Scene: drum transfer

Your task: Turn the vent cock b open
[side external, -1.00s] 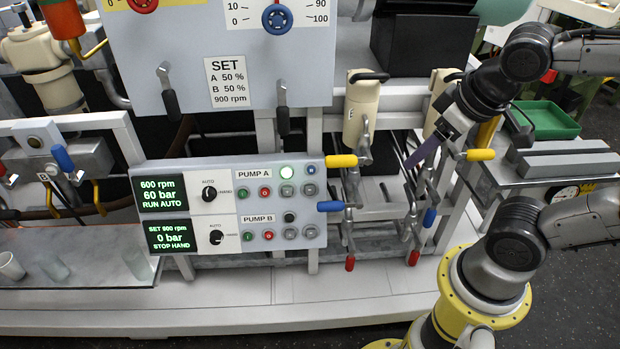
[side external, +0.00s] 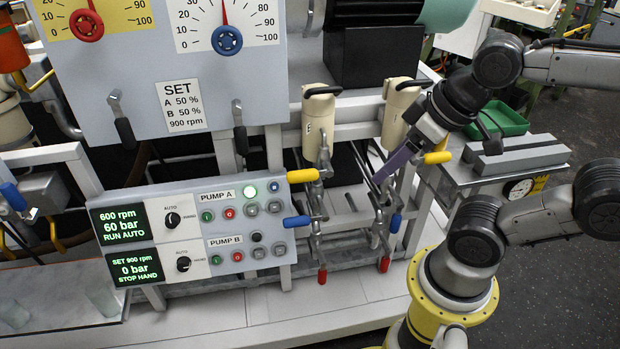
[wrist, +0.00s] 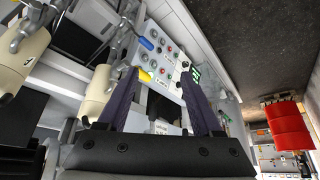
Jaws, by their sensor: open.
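Two valve groups stand right of the control panel, each with yellow, blue and red handles. No label shows which handle is vent cock b. The right group has a yellow handle (side external: 437,158), a blue handle (side external: 395,223) and a red handle (side external: 384,264). The left group has a yellow handle (side external: 303,176), a blue handle (side external: 297,221) and a red handle (side external: 322,277). My gripper (side external: 381,178) is at the right group, its purple fingers pointing down left, above the blue and red handles. In the wrist view my gripper (wrist: 159,72) is open, with nothing clearly between its fingers; contact cannot be told.
Two cream cylinders (side external: 318,125) (side external: 400,112) stand above the valves. The control panel (side external: 195,228) is to the left, with pump B reading 0 bar, STOP HAND. A bench with grey blocks (side external: 520,158) and a green tray (side external: 505,118) is to the right.

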